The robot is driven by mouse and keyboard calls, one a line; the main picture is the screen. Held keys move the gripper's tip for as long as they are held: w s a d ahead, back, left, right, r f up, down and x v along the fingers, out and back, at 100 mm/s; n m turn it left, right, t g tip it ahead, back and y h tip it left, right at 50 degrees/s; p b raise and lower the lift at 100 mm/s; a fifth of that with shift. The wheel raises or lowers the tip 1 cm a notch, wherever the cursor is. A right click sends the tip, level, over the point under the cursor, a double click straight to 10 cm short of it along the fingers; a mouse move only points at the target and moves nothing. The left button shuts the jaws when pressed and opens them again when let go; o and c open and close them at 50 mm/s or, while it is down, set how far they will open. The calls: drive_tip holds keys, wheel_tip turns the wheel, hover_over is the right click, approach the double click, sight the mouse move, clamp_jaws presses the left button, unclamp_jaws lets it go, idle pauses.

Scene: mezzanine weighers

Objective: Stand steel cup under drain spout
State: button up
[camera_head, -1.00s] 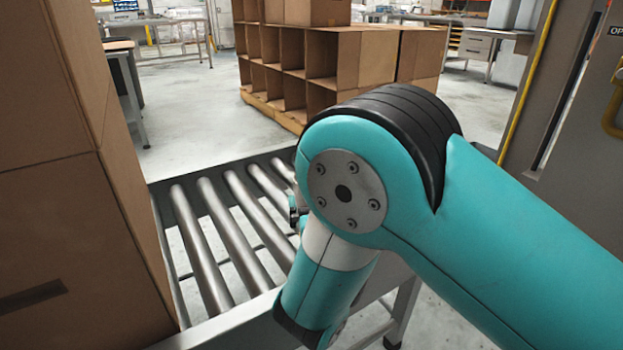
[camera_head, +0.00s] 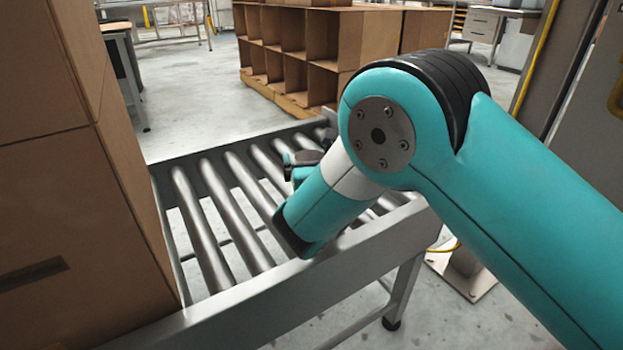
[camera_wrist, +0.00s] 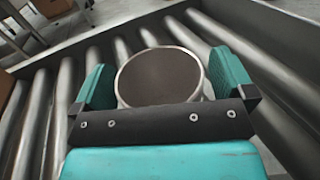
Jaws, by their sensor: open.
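A round steel cup (camera_wrist: 160,78) with a bright rim and a dark brownish round face shows in the wrist view. It stands among the conveyor rollers, between the two teal fingers of my gripper (camera_wrist: 160,64). The fingers are open, one on each side of the cup, with a narrow gap visible at least on the left. In the head view my forearm hides the cup, and only a small part of my wrist shows over the rollers. I see no drain spout in either view.
The roller conveyor (camera_head: 250,273) has a raised metal side rail. A tall cardboard box stack (camera_head: 70,180) stands close at its left. A cardboard compartment rack (camera_head: 320,45) is behind, and a grey cabinet or post (camera_head: 560,75) is at the right. Floor beyond is open.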

drive_tip(key=c, duration=1)
drive_tip(key=shift+c, duration=0.2)
